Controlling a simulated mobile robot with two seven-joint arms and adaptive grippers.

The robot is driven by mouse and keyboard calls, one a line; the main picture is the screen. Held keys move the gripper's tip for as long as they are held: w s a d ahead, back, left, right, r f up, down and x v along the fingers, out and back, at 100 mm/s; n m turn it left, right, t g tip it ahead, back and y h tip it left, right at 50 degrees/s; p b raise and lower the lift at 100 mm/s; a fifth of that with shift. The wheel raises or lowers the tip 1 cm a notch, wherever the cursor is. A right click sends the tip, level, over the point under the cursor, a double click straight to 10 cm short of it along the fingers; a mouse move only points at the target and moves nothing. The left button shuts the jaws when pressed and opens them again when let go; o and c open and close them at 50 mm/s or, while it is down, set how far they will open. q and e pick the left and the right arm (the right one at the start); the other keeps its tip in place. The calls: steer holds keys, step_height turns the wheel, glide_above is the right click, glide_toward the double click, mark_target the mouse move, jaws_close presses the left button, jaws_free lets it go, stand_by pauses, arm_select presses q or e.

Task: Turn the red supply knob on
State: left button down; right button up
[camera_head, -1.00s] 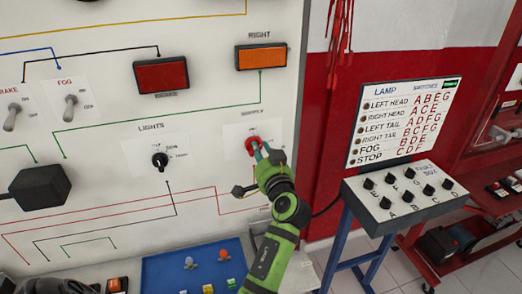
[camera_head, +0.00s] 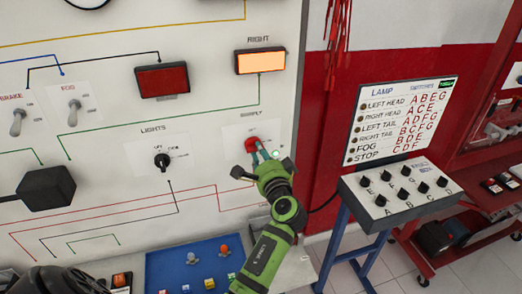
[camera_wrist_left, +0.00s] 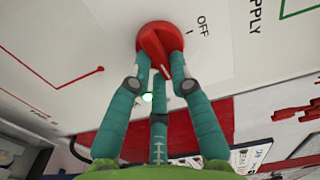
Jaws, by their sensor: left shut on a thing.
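The red supply knob (camera_head: 251,144) is on the white panel under the word SUPPLY, at the right side of the board. My left gripper (camera_head: 262,154) reaches it from the lower right, its teal fingers shut on the knob. In the left wrist view the red knob (camera_wrist_left: 155,38) sits between the fingertips of my left gripper (camera_wrist_left: 161,72). The OFF label is beside the knob, to its right there. The fingers hide part of the knob's grip bar. My right gripper is not in view.
The RIGHT lamp (camera_head: 260,60) above glows bright orange. The black LIGHTS knob (camera_head: 162,160) is to the left. A blue tray (camera_head: 165,266) is below. A switch box (camera_head: 400,190) stands at the right. A small pale light (camera_wrist_left: 147,98) shows near the fingers.

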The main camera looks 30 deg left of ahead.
arm_select(q)
steer(key=shift+a+r+m, duration=0.1)
steer(key=shift+a+m, duration=0.05)
steer(key=shift+m, duration=0.25)
steer(key=c, duration=1.1)
jaws_free()
steer(key=shift+a, duration=0.1)
steer(key=v, duration=0.7)
steer(key=shift+s, duration=0.15)
